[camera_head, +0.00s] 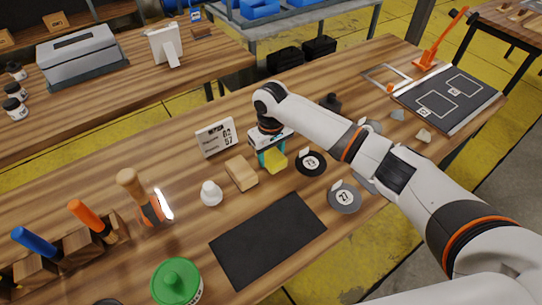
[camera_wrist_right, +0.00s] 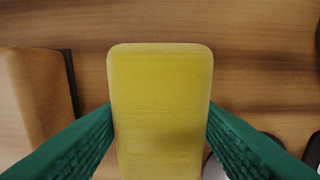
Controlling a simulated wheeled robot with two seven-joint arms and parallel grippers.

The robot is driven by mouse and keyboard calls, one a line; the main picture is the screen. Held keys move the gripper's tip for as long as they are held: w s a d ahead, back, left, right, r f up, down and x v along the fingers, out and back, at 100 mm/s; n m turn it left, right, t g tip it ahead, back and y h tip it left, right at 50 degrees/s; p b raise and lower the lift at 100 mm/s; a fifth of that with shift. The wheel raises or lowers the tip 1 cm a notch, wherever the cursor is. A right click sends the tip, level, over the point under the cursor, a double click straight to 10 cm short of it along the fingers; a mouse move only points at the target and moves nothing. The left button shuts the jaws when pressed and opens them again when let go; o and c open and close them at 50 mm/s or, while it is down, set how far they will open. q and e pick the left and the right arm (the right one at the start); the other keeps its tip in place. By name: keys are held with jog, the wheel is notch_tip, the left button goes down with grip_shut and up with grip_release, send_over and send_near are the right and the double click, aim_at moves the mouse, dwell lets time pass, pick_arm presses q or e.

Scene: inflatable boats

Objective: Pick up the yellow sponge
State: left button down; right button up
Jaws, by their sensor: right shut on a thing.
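The yellow sponge (camera_head: 276,162) is between the fingers of my right gripper (camera_head: 270,156) near the middle of the table. In the right wrist view the sponge (camera_wrist_right: 160,110) fills the centre, and the green fingers of the right gripper (camera_wrist_right: 160,128) press on its left and right sides. The right gripper is shut on it. I cannot tell whether the sponge's underside touches the table. My left gripper is not in view.
A wooden block (camera_head: 241,173) stands just left of the sponge, with a white knob-like piece (camera_head: 211,193) beyond it. Numbered discs (camera_head: 311,163) lie to the right. A black mat (camera_head: 268,240) lies in front. A display sign (camera_head: 216,138) stands behind.

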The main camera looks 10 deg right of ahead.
aim_at(271, 153)
notch_tip(271, 153, up, 10)
jog(key=shift+r, duration=0.1)
jog(key=o, duration=0.4)
jog(key=c, duration=0.3)
jog(key=shift+c, duration=0.2)
